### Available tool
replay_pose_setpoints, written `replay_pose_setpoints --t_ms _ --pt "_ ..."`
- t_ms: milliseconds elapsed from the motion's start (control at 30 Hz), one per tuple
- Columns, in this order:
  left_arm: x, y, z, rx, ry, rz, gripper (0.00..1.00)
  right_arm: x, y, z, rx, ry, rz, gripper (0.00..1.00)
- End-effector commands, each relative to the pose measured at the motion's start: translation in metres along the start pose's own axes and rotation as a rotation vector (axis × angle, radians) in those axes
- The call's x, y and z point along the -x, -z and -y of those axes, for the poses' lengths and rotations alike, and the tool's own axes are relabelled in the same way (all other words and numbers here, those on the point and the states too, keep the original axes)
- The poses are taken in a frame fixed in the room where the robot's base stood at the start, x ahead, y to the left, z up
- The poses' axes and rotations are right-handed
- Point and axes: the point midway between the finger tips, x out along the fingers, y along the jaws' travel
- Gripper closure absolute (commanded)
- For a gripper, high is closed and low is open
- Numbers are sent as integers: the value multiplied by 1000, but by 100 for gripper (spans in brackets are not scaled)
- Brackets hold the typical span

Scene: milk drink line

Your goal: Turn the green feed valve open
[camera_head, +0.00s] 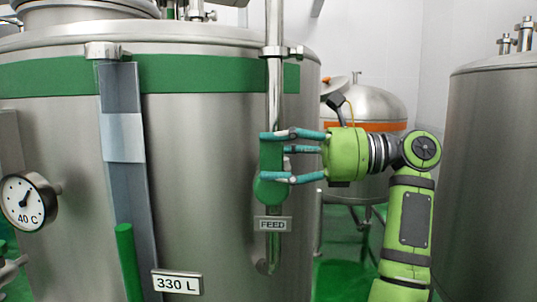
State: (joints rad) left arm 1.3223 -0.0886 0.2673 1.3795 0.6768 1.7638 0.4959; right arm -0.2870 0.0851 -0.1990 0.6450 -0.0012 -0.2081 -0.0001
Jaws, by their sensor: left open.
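The green feed valve (270,188) sits on the thin vertical steel pipe on the right front of the big tank, just above the FEED label (272,224). Its green handle stands upright, in line with the pipe. My left gripper (277,157), lime green with teal fingers, reaches it from the right. Its fingers are open, with the upper ones near the handle's top and the lower one across the round lower part. I cannot tell whether the fingers touch the handle. They hide part of the valve. My right gripper is not in view.
The big steel tank (205,140) fills the left and middle. It carries a 40 C dial (28,202), a 330 L plate (177,283) and an upright green bar (128,262). A smaller tank (372,102) stands behind my arm, another tank (490,170) at right.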

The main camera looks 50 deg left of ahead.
Motion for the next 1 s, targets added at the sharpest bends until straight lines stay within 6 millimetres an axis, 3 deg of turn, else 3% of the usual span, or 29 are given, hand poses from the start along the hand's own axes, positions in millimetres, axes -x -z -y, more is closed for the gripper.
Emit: replay_pose_setpoints --t_ms 200,400,1000 --pt "37 -1 0 0 2 1 46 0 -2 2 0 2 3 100" --pt "55 0 0 1 0 -2 46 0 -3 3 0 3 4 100" --pt "60 0 -1 2 -1 -2 46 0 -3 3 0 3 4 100"
